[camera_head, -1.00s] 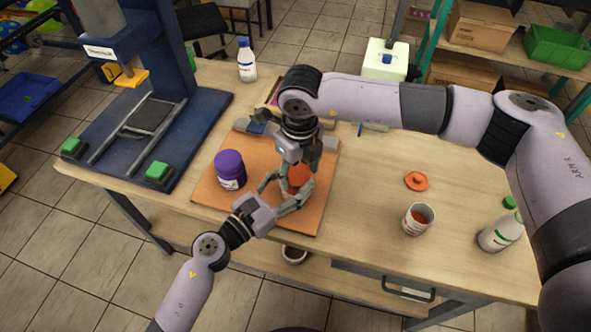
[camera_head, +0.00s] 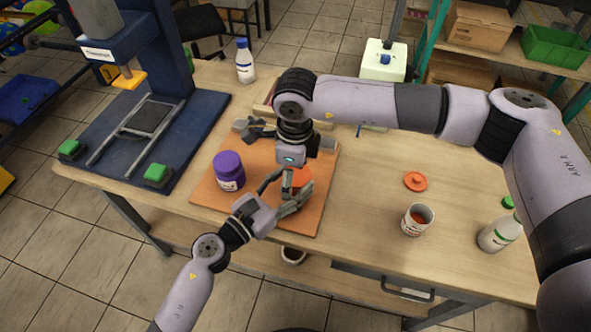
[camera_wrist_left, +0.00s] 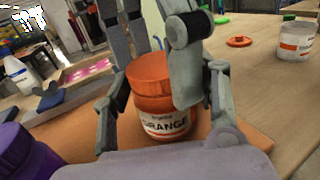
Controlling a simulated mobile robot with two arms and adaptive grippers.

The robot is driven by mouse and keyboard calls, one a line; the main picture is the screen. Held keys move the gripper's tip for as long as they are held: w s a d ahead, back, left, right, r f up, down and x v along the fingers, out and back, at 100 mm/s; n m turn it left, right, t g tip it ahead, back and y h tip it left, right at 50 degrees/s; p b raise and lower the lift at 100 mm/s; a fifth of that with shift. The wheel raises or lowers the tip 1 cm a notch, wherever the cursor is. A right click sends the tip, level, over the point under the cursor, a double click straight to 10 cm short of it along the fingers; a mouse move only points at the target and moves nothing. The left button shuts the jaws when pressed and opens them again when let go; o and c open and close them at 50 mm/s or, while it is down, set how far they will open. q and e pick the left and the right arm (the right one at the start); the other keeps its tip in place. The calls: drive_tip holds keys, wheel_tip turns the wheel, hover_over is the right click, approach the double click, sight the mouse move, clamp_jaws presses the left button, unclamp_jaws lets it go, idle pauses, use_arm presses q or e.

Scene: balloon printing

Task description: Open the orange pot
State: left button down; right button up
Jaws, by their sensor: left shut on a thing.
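The orange pot (camera_head: 300,177) stands upright on the brown board (camera_head: 218,197). The left wrist view shows its orange lid (camera_wrist_left: 149,72) on top and its label (camera_wrist_left: 167,124) reading "ORANGE". My left gripper (camera_head: 287,192) is closed around the pot's body from the near side, a finger on either side in the left wrist view (camera_wrist_left: 163,118). My right gripper (camera_head: 287,172) points down over the pot from above. One of its fingers overlaps the lid's right side in the left wrist view, and others show behind the lid. Whether they grip the lid is unclear.
A purple pot (camera_head: 229,171) stands on the board to the left. A loose orange lid (camera_head: 415,181), an open white pot (camera_head: 417,219) and a white bottle (camera_head: 499,234) are on the table's right. A dark blue press (camera_head: 160,95) stands at left.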

drive_tip(key=shift+w+d+r, duration=0.1)
drive_tip(key=shift+d, duration=0.05)
wheel_tip(320, 180, up, 4)
drive_tip(key=shift+d+r, duration=0.15)
drive_tip(key=shift+c, duration=0.3)
drive_tip(key=m, duration=0.1)
drive_tip(key=r+m, duration=0.1)
drive_tip(key=m, duration=0.1)
drive_tip(key=r+m, duration=0.1)
drive_tip(key=m, duration=0.1)
drive_tip(key=shift+d, duration=0.15)
drive_tip(key=m, duration=0.2)
drive_tip(key=r+m, duration=0.1)
drive_tip(key=m, duration=0.1)
drive_tip(key=shift+d+r, duration=0.2)
drive_tip(key=shift+f+m, duration=0.4)
drive_tip(key=shift+f, duration=0.15)
drive_tip(key=f, duration=0.6)
drive_tip(key=shift+w+a+f, duration=0.1)
drive_tip(key=shift+w+f, duration=0.1)
drive_tip(key=shift+f, duration=0.2)
